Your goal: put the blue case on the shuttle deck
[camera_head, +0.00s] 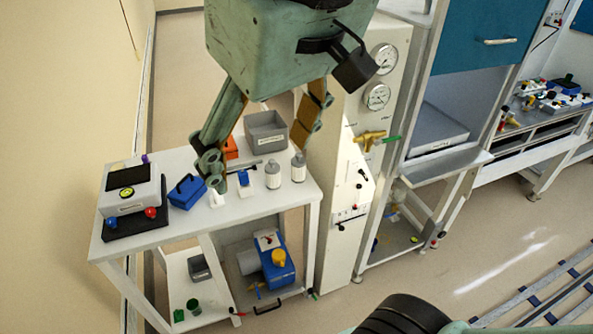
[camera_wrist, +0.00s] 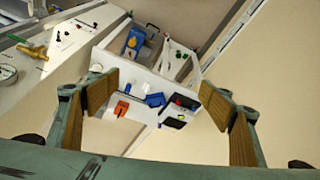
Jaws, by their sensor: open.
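The blue case (camera_head: 187,191) stands on the white table, just right of a white and black instrument, with a handle on top. It also shows in the wrist view (camera_wrist: 155,100), small and well beyond my fingertips. My gripper (camera_head: 260,148) is open and empty, high above the table. Its two fingers are spread wide, and in the head view they cover part of the tabletop. In the wrist view my gripper (camera_wrist: 158,85) frames the table from above. I cannot identify the shuttle deck with certainty in either view.
The white table (camera_head: 253,205) also holds the instrument (camera_head: 132,190), a grey bin (camera_head: 266,132), an orange item (camera_head: 231,148) and two bottles. A blue and yellow pump (camera_head: 277,262) sits on the shelf below. A gauge panel (camera_head: 345,180) stands right of the table. Floor rails (camera_head: 545,305) run at lower right.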

